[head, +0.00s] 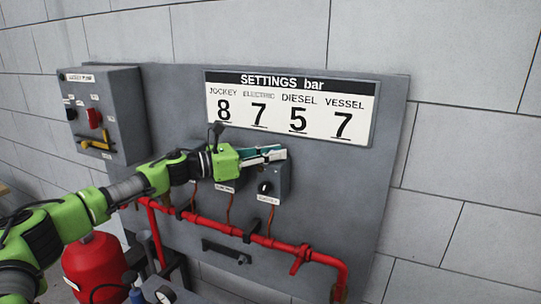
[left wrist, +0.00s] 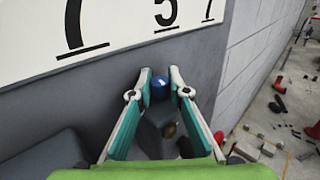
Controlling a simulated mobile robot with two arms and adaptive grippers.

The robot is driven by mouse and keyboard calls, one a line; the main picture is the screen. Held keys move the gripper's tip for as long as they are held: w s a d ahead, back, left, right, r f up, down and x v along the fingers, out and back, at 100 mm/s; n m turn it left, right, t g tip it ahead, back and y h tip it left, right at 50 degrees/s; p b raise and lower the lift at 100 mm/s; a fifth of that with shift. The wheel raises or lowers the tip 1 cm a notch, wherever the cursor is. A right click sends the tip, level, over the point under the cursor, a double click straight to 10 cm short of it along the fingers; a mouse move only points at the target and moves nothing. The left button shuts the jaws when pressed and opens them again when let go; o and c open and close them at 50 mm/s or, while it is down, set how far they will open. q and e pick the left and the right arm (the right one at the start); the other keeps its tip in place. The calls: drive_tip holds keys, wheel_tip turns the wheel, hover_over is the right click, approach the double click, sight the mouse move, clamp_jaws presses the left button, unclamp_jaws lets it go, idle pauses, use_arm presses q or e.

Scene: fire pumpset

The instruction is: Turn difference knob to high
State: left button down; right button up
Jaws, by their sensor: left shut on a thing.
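My left gripper (head: 278,153) reaches in from the left to the top of a grey switch box (head: 281,180) on the grey panel. In the left wrist view its fingertips (left wrist: 160,88) are shut on a round blue knob (left wrist: 159,82) on top of the box. In the head view the fingers hide this knob. A black knob (head: 265,187) with a pale mark sits on the box's front. I cannot read a name or a high mark on either knob, so I cannot tell which one is the difference knob. My right gripper is not in view.
A settings sign (head: 290,106) reads 8, 7, 5, 7 above the box. A control box (head: 103,112) with a red switch and yellow handle is at left. Red pipes (head: 225,228) run below, with a red tank (head: 92,268) at lower left. Loose parts lie on the floor (left wrist: 280,120).

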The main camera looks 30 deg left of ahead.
use_arm(q)
drive_tip(key=shift+a+r, duration=0.15)
drive_tip(key=shift+r, duration=0.05)
drive_tip(key=c, duration=2.2)
unclamp_jaws()
drive_tip(key=shift+f, duration=0.1)
drive_tip(key=shift+s+a+f, duration=0.1)
drive_tip(key=shift+s+a, duration=0.15)
drive_tip(key=shift+a, duration=0.1)
drive_tip(key=v, duration=1.1)
drive_tip(key=shift+s+a, duration=0.1)
drive_tip(key=shift+a, duration=0.05)
